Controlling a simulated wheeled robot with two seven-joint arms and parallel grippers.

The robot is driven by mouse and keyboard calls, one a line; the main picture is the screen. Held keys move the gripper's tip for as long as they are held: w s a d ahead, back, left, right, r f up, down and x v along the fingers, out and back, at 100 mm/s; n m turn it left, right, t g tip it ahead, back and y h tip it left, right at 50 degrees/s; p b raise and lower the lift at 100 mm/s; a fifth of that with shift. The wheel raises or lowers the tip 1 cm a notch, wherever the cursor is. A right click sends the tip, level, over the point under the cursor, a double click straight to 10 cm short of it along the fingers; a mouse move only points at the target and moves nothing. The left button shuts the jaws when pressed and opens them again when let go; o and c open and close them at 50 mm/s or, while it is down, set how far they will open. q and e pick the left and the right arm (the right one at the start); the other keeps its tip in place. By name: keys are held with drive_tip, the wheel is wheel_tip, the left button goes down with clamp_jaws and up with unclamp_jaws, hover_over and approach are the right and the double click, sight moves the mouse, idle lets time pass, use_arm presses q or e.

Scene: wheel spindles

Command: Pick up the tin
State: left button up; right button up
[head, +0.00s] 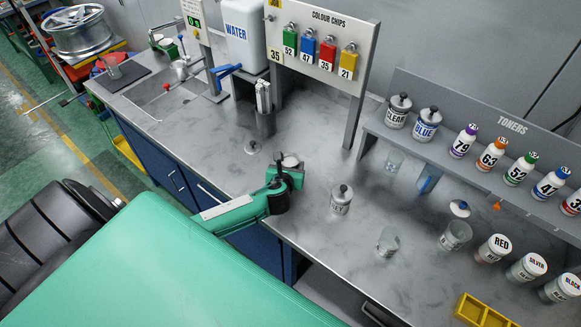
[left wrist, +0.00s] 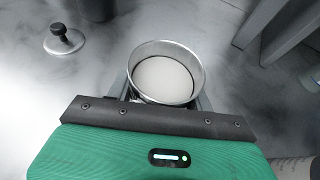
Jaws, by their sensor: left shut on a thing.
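My left gripper (head: 284,177) is shut on an open round metal tin (head: 292,161) over the middle of the bench. In the left wrist view the tin (left wrist: 165,75) is upright, with its rim bare and pale white contents inside. The gripper hides its lower side, so I cannot tell whether it touches the bench. A loose lid with a dark knob (head: 252,148) lies on the bench to the left of the tin; it also shows in the left wrist view (left wrist: 63,40). My right gripper is not in view.
A lidded tin (head: 341,200) and a clear beaker (head: 388,241) stand to the right. A dark holder (head: 265,122) stands behind the gripper, near the colour chips board (head: 322,38). The toners shelf (head: 470,150) and several labelled tins fill the right side.

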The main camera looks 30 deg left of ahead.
use_arm(q)
wheel_tip(320, 180, up, 19)
drive_tip(key=b, duration=0.2)
drive_tip(key=shift+r, duration=0.2)
idle(1.1)
